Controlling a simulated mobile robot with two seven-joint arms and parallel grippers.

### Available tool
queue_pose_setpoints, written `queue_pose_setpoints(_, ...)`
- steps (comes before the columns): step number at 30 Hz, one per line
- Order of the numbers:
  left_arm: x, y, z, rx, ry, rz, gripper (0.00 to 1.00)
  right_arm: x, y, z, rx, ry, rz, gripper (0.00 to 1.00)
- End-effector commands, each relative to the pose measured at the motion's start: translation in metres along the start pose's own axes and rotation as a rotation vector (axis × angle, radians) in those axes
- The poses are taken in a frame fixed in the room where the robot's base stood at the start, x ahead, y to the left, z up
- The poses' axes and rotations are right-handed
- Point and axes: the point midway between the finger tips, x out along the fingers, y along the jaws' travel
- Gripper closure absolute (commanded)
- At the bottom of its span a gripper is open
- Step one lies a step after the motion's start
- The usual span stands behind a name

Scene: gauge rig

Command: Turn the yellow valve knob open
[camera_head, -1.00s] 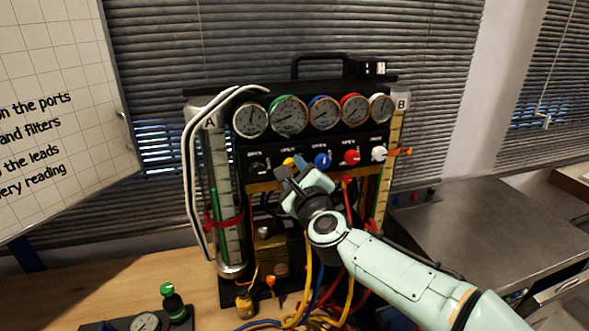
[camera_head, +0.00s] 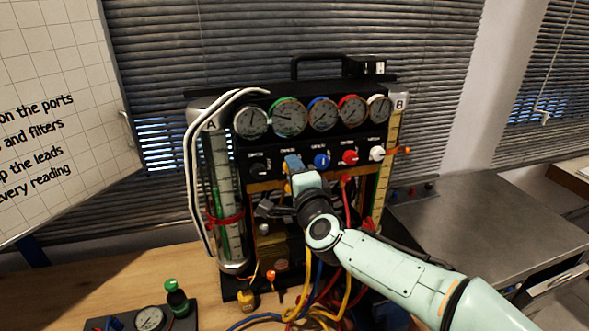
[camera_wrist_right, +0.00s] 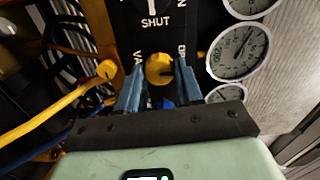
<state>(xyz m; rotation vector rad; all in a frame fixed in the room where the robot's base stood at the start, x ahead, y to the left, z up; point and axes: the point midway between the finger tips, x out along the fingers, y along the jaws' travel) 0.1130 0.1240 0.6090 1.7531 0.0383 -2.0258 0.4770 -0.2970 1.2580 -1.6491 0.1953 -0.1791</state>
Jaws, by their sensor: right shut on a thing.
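The yellow valve knob (camera_wrist_right: 160,68) shows in the right wrist view between the two blue fingers of my right gripper (camera_wrist_right: 160,88). The fingers are shut on it from both sides. In the head view my right gripper (camera_head: 293,163) reaches up to the row of knobs on the black gauge rig (camera_head: 330,69), left of the blue knob (camera_head: 321,160). There the gripper covers the yellow knob. Printed labels lie around the knob, partly hidden by the fingers. My left gripper is not in view.
A red knob (camera_head: 349,157), a white knob (camera_head: 377,154) and a black knob (camera_head: 260,170) share the row. Round gauges (camera_head: 288,117) sit above. Coloured hoses (camera_head: 352,290) hang below my right arm. A grey bench (camera_head: 490,235) stands at right.

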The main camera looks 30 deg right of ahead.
Motion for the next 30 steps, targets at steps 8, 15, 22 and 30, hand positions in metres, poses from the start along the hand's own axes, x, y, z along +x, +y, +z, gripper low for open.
queue_pose_setpoints(8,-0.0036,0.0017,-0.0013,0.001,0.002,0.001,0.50,0.0000,0.0000,0.0001,-0.075,-0.001,0.001,0.95)
queue_pose_setpoints(15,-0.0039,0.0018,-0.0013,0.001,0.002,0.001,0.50,0.0000,0.0004,0.0001,-0.088,-0.001,0.001,0.95)
queue_pose_setpoints(22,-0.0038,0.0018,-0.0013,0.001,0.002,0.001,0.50,0.0000,0.0004,0.0001,-0.088,-0.001,0.001,0.95)
queue_pose_setpoints(30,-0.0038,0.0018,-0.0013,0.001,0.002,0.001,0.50,0.0000,0.0002,0.0000,-0.086,0.000,0.000,0.39)
